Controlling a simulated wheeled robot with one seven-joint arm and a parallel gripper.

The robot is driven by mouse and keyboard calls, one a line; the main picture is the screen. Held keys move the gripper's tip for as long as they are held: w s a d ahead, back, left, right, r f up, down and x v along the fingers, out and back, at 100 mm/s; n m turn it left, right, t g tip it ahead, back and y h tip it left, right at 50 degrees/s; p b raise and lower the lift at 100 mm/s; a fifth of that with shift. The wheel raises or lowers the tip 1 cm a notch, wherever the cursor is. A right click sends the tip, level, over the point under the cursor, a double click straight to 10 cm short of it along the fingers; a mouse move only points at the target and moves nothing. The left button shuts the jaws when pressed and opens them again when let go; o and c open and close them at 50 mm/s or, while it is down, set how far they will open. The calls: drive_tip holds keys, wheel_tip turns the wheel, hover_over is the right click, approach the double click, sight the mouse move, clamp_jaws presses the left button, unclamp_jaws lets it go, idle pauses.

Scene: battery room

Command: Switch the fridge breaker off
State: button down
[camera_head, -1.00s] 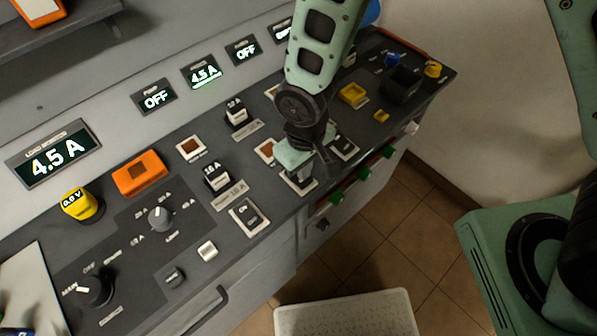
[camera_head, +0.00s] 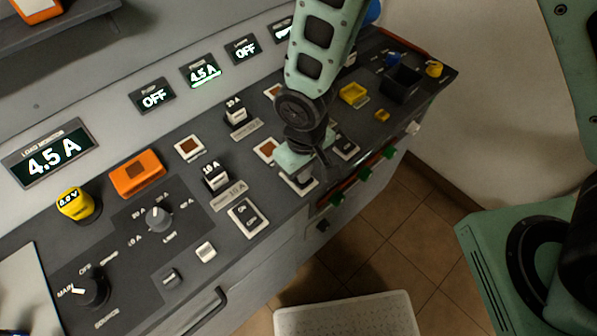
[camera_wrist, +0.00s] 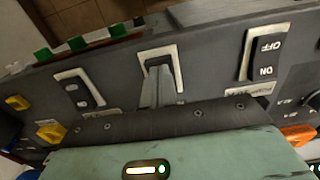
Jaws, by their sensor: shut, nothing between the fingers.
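A row of white-framed black rocker breakers lies along the panel's front edge. The middle breaker (camera_wrist: 173,54), under my gripper, is in line with the second small display (camera_head: 204,73), which reads 4.5 A; its heading is too small to read surely. My gripper (camera_wrist: 158,88) is shut and empty, its fingertips over the lower part of this rocker in the wrist view. I cannot tell whether they touch it. In the head view my gripper (camera_head: 313,168) covers most of the breaker (camera_head: 300,186), so its position is unclear.
A neighbouring breaker (camera_head: 248,217) marked ON and OFF lies left; another (camera_head: 345,147) lies right. The large load display (camera_head: 52,153) reads 4.5 A. Plug-in fuses (camera_head: 215,178), an orange block (camera_head: 137,174) and knobs (camera_head: 158,218) stand nearby. Green terminals (camera_head: 364,173) line the front edge.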

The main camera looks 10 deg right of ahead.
drive_tip(key=shift+r+p, duration=2.65)
drive_tip(key=shift+r, duration=0.8)
